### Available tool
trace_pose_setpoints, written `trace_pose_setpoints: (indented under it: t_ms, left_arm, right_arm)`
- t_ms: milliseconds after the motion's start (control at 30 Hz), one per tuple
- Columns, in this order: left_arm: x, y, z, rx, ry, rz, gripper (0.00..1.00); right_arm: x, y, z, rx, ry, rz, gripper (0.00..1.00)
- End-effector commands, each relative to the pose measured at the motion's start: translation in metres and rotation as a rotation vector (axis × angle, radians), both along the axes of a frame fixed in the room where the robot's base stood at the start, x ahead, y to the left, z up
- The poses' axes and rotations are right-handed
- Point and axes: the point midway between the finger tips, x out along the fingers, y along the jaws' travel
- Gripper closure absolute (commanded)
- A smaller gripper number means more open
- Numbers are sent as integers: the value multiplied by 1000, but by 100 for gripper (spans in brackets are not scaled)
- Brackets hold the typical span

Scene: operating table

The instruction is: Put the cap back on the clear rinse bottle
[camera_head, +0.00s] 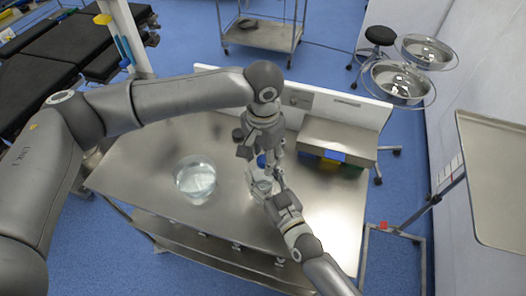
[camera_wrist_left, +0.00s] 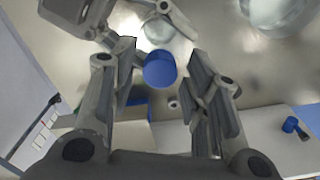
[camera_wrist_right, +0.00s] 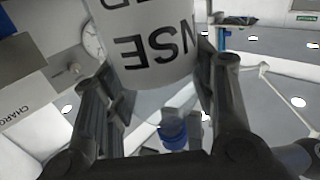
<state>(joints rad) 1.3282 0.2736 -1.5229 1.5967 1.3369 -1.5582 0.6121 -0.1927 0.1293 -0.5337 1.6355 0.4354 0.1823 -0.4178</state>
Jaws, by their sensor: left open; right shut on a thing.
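A blue cap (camera_head: 261,161) sits above the clear rinse bottle (camera_head: 262,187) on the steel table. In the left wrist view the cap (camera_wrist_left: 160,69) lies between the spread fingers of my left gripper (camera_wrist_left: 162,85), with the bottle (camera_wrist_left: 157,35) beyond it. My left gripper is open, with a gap at the cap's right. My right gripper (camera_head: 276,192) is shut on the bottle body. In the right wrist view the lettered bottle (camera_wrist_right: 150,50) fills the space between its fingers, upside down in the picture. I cannot tell whether the cap is seated on the neck.
A large glass bowl (camera_head: 196,182) stands on the table (camera_head: 225,216) to the left. A metal box (camera_head: 318,135) with coloured fronts stands at the back right. The table's front right is clear.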

Motion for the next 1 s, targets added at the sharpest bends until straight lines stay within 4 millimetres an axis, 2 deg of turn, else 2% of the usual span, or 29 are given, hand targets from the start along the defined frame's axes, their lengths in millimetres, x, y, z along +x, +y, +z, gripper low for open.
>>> trace_pose_setpoints:
  t_ms: [67, 400, 567, 667, 1000]
  left_arm:
    - [0, 0, 0, 0, 0, 0, 57]
    - [0, 0, 0, 0, 0, 0, 100]
    - [0, 0, 0, 1, 1, -21, 100]
    - [0, 0, 0, 0, 1, -103, 100]
    - [0, 0, -1, 1, 1, -620, 100]
  right_arm:
    - [0, 0, 0, 0, 0, 0, 100]
    - [0, 0, 0, 0, 0, 0, 100]
    - [0, 0, 0, 0, 0, 0, 100]
    - [0, 0, 0, 0, 0, 0, 100]
    - [0, 0, 0, 1, 0, 0, 100]
